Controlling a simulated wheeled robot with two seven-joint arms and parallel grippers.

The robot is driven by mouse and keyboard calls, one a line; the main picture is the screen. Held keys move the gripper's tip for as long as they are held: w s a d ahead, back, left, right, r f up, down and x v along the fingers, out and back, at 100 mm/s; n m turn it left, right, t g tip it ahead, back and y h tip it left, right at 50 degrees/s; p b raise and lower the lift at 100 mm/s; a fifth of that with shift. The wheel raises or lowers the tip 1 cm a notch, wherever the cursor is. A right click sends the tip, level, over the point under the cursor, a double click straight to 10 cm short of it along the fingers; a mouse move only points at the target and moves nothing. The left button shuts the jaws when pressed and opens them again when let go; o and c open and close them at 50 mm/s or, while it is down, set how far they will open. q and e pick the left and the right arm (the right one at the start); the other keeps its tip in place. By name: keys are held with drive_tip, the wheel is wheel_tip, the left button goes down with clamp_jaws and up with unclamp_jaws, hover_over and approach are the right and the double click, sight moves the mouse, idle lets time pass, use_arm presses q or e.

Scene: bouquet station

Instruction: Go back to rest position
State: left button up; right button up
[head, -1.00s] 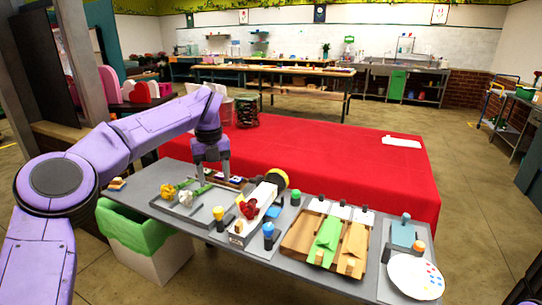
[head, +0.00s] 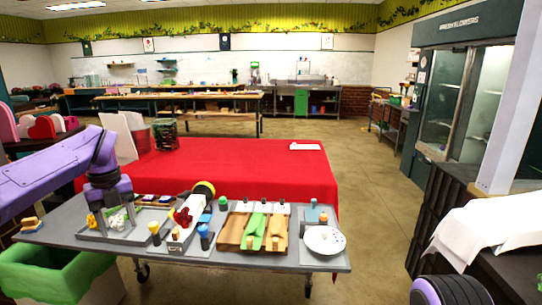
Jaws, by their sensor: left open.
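My left arm comes in from the left. Its gripper (head: 113,219) is open, fingers pointing down, over or in front of the left part of the grey flower tray (head: 152,231). White and yellow flowers (head: 116,222) show between and beside the fingers and are partly hidden. I cannot tell how high the fingertips are above the tray, and I see nothing held. My right gripper is not in view.
The grey table (head: 60,228) also holds a white holder with red flowers (head: 182,216), a wooden board with green and tan wraps (head: 234,233) and a white palette (head: 324,240). A green-lined bin (head: 45,272) stands at front left. Floor to the right (head: 375,200) is clear.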

use_arm(q)
wheel_tip(320, 180, down, 8)
drive_tip(key=w+a+m+t+y, duration=0.2)
drive_tip(key=a+m+t+y, duration=0.1)
drive_tip(key=m+y, duration=0.5)
drive_tip(key=s+d+f+m+t, duration=0.3)
drive_tip(key=d+f+m, duration=0.1)
drive_tip(key=f+m, duration=0.45)
drive_tip(key=s+d+f+m+t, duration=0.2)
drive_tip(key=s+d+f+m, duration=0.15)
drive_tip(key=f+m, duration=0.55)
drive_tip(key=s+d+f+m+g+h, duration=0.15)
drive_tip(key=s+f+m, duration=0.25)
drive_tip(key=s+f, duration=0.4)
drive_tip(key=s+d+f+m+h, duration=0.35)
drive_tip(key=s+f, duration=0.25)
drive_tip(key=s, duration=0.4)
drive_tip(key=s+a+f+m+g, duration=0.1)
drive_tip(key=s+m, duration=0.1)
drive_tip(key=s, duration=0.6)
drive_tip(key=s+a+f+m+g, duration=0.1)
drive_tip(key=s+f+m+g, duration=0.1)
drive_tip(key=s, duration=0.6)
drive_tip(key=shift+a, duration=0.3)
